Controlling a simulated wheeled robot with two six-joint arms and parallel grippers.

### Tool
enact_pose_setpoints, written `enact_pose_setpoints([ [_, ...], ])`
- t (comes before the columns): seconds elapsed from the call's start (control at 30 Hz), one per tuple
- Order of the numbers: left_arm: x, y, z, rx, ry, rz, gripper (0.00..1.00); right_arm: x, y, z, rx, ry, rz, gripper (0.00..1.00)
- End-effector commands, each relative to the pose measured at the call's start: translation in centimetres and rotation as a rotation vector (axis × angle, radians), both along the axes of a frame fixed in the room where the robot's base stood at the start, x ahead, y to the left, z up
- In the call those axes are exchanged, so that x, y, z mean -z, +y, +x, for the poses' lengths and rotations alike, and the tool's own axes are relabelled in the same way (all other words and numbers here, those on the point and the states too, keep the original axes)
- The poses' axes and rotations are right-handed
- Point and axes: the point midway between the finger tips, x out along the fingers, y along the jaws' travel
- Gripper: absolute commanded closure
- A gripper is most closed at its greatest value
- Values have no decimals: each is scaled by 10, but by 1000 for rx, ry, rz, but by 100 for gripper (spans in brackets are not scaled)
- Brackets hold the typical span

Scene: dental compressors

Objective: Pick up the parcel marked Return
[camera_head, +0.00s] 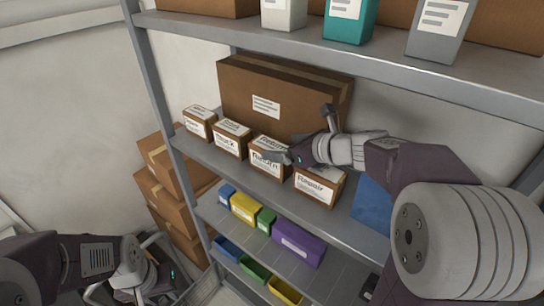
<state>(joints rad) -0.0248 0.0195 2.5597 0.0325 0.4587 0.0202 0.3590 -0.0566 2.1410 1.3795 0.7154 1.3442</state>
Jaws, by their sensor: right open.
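The parcel marked Return (266,165) is a small brown box with a white label on top and front. It stands third from the left in a row of similar parcels on the middle shelf. My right gripper (297,132) is open and empty, just above and to the right of it. One finger is over the parcel's top right part, hiding some of it; the other finger points up. I cannot tell whether the lower finger touches the box. My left gripper (140,290) is low at the bottom left, away from the shelf; its jaws are unclear.
Left of Return stand the Stock parcel (230,142) and another parcel (198,125); the Repair parcel (317,188) is to its right. A large carton (240,90) stands behind the row. The upper shelf (330,50) overhangs. Colored bins fill the lower shelves.

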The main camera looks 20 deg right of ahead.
Motion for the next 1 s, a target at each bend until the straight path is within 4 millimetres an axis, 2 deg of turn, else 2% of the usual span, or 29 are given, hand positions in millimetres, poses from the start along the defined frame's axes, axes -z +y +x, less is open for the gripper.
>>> enact_pose_setpoints([
  [0.2, -4, 0, 0, 0, 0, 0, 64, 18, 16, 30, -5, 2, 1, 11],
  [0.47, -4, 0, 0, 0, 0, 0, 64, 21, 17, 34, 0, 0, -1, 11],
  [0.57, -4, 0, 0, 0, 0, 0, 64, 21, 17, 34, 0, 0, -1, 33],
  [0.7, -4, 0, 0, 0, 0, 0, 64, 21, 17, 34, -1, 0, 0, 72],
  [0.8, -4, 0, 0, 0, 0, 0, 64, 21, 17, 34, -1, 0, 0, 97],
  [1.0, -4, 0, 0, 0, 0, 0, 64, 20, 17, 34, -1, -1, 0, 97],
])
